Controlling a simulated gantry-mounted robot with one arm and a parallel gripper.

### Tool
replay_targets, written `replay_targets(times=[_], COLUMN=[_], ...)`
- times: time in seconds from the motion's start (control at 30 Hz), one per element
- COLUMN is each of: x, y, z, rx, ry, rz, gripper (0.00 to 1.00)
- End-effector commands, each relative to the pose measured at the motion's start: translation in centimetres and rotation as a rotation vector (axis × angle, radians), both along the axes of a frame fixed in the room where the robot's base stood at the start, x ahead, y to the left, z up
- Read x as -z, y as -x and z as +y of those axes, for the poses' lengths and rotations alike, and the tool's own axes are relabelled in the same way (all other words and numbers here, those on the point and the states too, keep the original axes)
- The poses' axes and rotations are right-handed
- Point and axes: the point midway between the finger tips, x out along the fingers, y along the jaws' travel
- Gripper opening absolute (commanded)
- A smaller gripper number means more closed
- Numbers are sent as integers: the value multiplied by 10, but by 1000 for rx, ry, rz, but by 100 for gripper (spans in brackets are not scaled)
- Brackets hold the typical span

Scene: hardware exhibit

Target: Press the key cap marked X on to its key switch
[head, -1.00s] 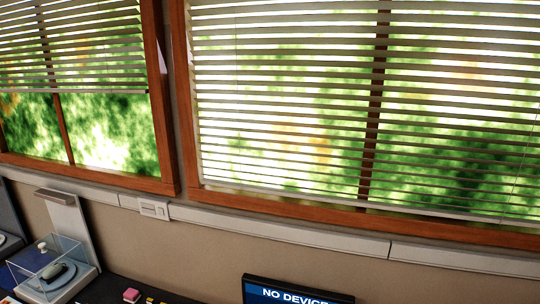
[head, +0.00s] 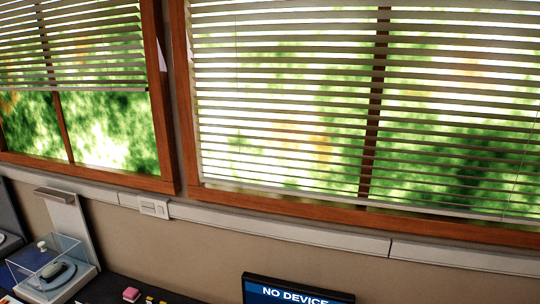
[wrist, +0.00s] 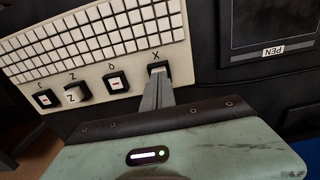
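In the wrist view, the switch marked X (wrist: 153,69) is at the right end of a row on a pale board. My gripper (wrist: 159,77) reaches it with its two grey fingers close together, shut side by side. A small pale piece (wrist: 159,70) shows at the fingertips inside the dark socket. It may be the key cap; no letter shows on it, and the fingers hide part of it. I cannot tell how deep it sits. The head view does not show my gripper or the key switches.
A grid of white keys (wrist: 95,38) lies behind. A dark panel labelled PEN (wrist: 272,51) is at right. In the head view, a monitor (head: 295,293) and clear display case (head: 48,265) stand below the windows.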

Motion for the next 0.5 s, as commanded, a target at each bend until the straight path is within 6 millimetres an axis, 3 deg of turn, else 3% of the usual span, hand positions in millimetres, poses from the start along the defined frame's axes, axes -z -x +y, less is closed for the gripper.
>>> replay_targets(times=[0.27,0.5], x=[-2,-14], y=[0,0], z=[0,0], rx=[0,0], ry=[0,0], rz=[0,1], gripper=[0,0])
